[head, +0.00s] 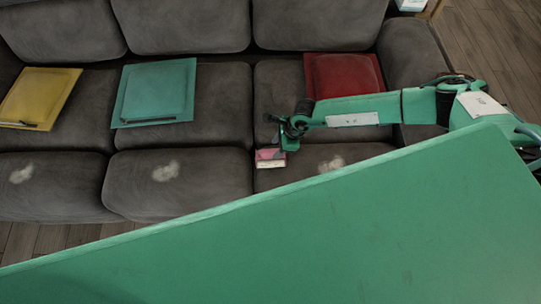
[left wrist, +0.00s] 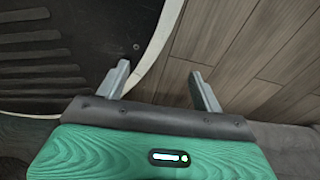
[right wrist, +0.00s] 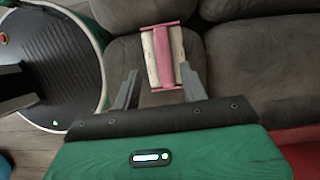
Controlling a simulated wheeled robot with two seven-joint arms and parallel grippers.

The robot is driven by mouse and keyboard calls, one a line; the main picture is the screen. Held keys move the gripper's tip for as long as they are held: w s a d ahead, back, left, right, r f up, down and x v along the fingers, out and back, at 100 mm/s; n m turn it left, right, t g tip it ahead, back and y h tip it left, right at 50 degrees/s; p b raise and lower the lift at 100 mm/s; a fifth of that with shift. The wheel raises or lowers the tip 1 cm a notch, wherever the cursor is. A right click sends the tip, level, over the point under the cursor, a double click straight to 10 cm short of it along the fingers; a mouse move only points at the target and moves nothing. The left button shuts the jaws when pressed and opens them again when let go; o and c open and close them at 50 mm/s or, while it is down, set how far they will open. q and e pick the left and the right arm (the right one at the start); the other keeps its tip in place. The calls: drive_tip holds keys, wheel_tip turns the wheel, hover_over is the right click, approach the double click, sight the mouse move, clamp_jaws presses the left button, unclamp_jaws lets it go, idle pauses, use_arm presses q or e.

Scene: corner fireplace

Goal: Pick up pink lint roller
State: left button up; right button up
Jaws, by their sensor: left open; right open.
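The pink lint roller (head: 270,158) lies on the grey sofa, near the front of the seat in the right half of the head view. In the right wrist view the pink lint roller (right wrist: 162,55) shows a pink middle strip with whitish strips beside it. My right gripper (right wrist: 160,75) is open; the roller appears ahead of and between its fingertips. In the head view my right gripper (head: 287,135) hangs just above the roller. My left gripper (left wrist: 163,82) is open and empty over the wooden floor. It does not show in the head view.
The grey sofa (head: 190,165) carries a yellow folder-like item (head: 38,95), a teal one (head: 155,90) and a red one (head: 340,75). White fluff patches (head: 165,172) lie along its front.

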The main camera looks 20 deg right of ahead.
sight(272, 150)
drive_tip(key=shift+a+f, duration=0.25)
drive_tip(key=shift+f, duration=0.15)
drive_tip(key=x, duration=0.4)
drive_tip(key=shift+w+a+f, duration=0.1)
drive_tip(key=shift+w+f, duration=0.15)
drive_tip(key=shift+w, duration=0.15)
drive_tip(key=shift+c, duration=0.2)
drive_tip(key=c, duration=0.7)
use_arm(q)
drive_tip(key=shift+w+a+r, duration=0.1)
drive_tip(key=shift+w+r, duration=0.05)
drive_tip(key=shift+w, duration=0.5)
use_arm(e)
clamp_jaws()
